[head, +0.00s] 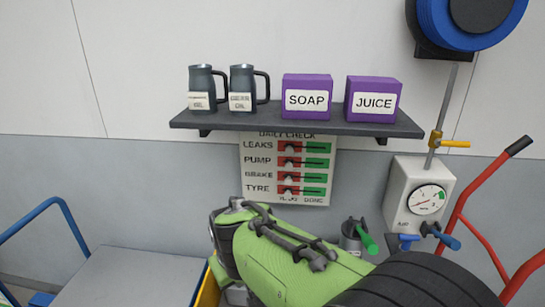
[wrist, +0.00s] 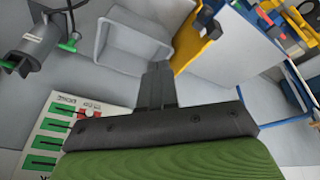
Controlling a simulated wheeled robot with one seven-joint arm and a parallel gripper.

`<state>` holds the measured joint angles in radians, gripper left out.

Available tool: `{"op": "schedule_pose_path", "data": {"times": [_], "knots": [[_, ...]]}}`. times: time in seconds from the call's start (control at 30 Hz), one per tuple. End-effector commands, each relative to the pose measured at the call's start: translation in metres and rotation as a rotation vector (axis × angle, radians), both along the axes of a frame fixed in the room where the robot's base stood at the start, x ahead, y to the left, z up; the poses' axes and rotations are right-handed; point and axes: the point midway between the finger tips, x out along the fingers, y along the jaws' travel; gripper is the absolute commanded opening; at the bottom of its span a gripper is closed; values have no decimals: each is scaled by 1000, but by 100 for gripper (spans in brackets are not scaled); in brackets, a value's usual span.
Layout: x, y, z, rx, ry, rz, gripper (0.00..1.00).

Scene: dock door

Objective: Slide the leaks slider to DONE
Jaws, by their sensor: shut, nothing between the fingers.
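The daily check board (head: 243,190) hangs on the wall below the shelf in the head view. Its top row is LEAKS, with a slider knob (head: 290,147) at the red left part of its slot; the green DONE part is on the right. In the wrist view, the turned board (wrist: 35,143) shows at the lower left, its red side partly hidden by my gripper. The leaks knob cannot be made out there. My gripper (wrist: 159,68) is shut and empty, its fingers apart from the board. In the head view, my arm hides the gripper.
A shelf (head: 300,124) directly above the board holds two mugs, a soap box (head: 307,94) and a juice box (head: 373,99). A gauge box (head: 420,197) and red hand truck (head: 467,222) stand at the right. A blue-railed cart (head: 130,275) is at the lower left.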

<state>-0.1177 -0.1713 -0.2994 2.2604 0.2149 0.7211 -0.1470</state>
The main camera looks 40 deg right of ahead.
Motion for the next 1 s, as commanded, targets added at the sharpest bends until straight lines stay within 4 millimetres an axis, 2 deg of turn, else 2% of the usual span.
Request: {"op": "schedule_pose_path", "data": {"times": [0.17, 0.33, 0.47, 0.6, 0.7, 0.8, 1.0], "knots": [[27, -46, -26, -127, 98, -75, 0], [50, -109, -51, -360, 222, -139, 0], [63, -155, -56, -587, 317, -155, 0], [81, -194, -46, -868, 413, -132, 0], [100, -210, -30, -1087, 478, -90, 0], [126, -215, -10, -1315, 529, -25, 0], [178, -193, 19, -1680, 587, 111, 0]]}}
